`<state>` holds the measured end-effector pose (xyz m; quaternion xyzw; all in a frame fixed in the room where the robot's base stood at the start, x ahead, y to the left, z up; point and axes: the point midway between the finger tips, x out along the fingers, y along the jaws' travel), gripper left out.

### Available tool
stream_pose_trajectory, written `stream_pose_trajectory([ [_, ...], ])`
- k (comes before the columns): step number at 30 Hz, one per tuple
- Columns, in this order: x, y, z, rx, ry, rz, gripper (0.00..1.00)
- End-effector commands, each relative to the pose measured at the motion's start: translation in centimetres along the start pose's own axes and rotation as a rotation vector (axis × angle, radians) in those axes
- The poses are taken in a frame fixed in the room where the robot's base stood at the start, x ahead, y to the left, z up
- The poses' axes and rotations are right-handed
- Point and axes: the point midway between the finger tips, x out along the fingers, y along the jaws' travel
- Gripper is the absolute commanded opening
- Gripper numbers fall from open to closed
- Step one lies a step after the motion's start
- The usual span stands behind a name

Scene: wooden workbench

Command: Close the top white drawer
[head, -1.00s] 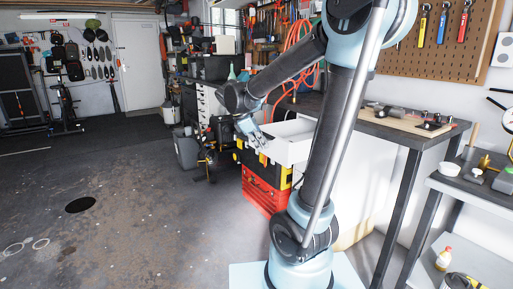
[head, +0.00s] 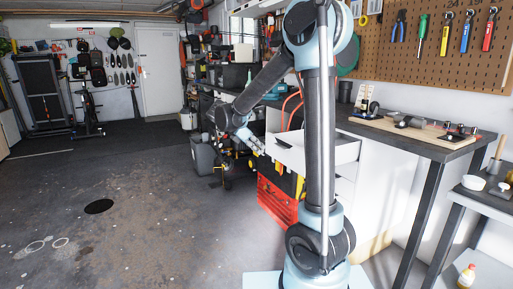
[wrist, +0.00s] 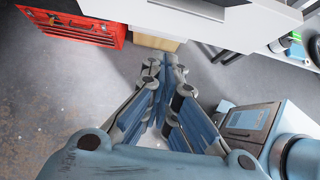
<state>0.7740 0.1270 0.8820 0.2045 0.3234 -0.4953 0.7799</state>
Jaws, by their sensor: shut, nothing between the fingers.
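The top white drawer (head: 288,155) sticks out, open, from the white cabinet under the workbench in the head view. My arm partly covers it. In the wrist view a white panel, probably the drawer's front (wrist: 185,15), crosses the top edge. My gripper (head: 260,150) is just left of the drawer's front end in the head view. I cannot tell whether they touch. In the wrist view my gripper (wrist: 164,62) has its fingertips together and empty, over the floor and below the white panel.
A red toolbox (head: 277,203) stands on the floor below the drawer; it also shows in the wrist view (wrist: 80,24). The workbench (head: 410,135) holds tools on a wooden board. A pegboard (head: 430,50) hangs above. Open floor (head: 130,190) lies to the left.

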Motion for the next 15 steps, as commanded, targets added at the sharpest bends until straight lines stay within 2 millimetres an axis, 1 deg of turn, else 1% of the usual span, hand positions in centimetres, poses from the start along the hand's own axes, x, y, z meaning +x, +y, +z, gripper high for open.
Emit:
stream_pose_trajectory([
  [1,1.0,-0.1,0.1,0.002,0.0,-0.003,0.0],
  [9,5.8,-0.1,0.1,0.003,0.0,-0.002,0.0],
  [10,6.2,-0.1,0.1,0.003,0.0,-0.002,0.0],
  [15,7.7,-0.1,1.7,0.003,0.0,-0.002,0.0],
])
